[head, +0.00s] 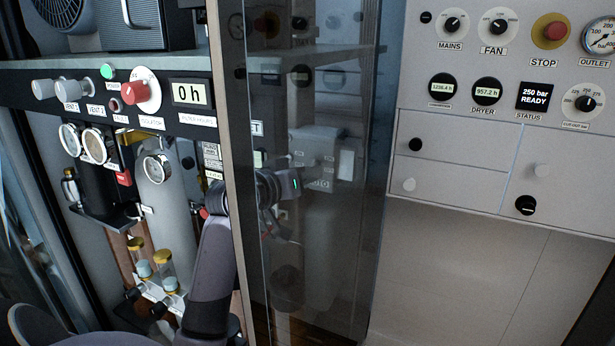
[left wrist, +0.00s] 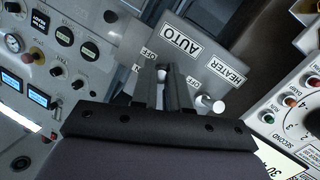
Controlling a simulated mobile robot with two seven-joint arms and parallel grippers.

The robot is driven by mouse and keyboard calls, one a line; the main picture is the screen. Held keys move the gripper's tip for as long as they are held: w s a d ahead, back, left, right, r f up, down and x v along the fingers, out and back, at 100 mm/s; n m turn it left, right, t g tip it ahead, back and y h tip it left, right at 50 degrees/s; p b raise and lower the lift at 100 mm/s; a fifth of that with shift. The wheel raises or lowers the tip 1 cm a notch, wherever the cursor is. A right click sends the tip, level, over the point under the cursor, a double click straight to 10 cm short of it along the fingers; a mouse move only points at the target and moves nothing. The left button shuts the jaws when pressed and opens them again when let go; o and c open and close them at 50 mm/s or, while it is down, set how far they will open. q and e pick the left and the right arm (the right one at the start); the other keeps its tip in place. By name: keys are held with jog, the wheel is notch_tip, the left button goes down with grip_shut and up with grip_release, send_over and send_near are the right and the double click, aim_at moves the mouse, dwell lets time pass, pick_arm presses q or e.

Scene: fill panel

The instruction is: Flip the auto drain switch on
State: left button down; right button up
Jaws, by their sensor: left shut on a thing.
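A grey switch box (head: 318,150) with an AUTO label is seen through the glass in the head view. In the left wrist view its face (left wrist: 205,60) carries AUTO and HEATER labels with OFF marks. My left gripper (left wrist: 166,72) has its two fingers close together below the AUTO label, shut on the auto drain switch, which the fingers mostly hide. I cannot tell which way that switch is tilted. A pale heater switch lever (left wrist: 208,101) sticks out to the right of the fingers. In the head view my left gripper (head: 292,184) is dim behind the glass. My right gripper is not in view.
A tall glass panel (head: 325,250) stands in front of the box, beside a pale upright post (head: 230,130). Gauges and bottles (head: 155,175) are left of my arm. A fill panel (head: 500,120) with knobs and a red button (head: 550,31) is at right.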

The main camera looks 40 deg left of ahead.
pick_arm(q)
jog(key=shift+w+a+r+n+g+h, duration=0.1)
jog(key=shift+r+n+g+h, duration=0.3)
jog(key=shift+g, duration=0.95)
jog(key=shift+w+a+r+n+g, duration=0.15)
jog(key=shift+r+g, duration=0.55)
jog(key=shift+g, duration=0.7)
jog(key=shift+w+d+r+n+g+h, duration=0.1)
jog(key=shift+r+n+g+h, duration=0.3)
jog(key=shift+g, duration=0.95)
jog(key=shift+r, duration=0.15)
jog(key=c, duration=1.1)
grip_release()
jog(key=shift+c, duration=0.2)
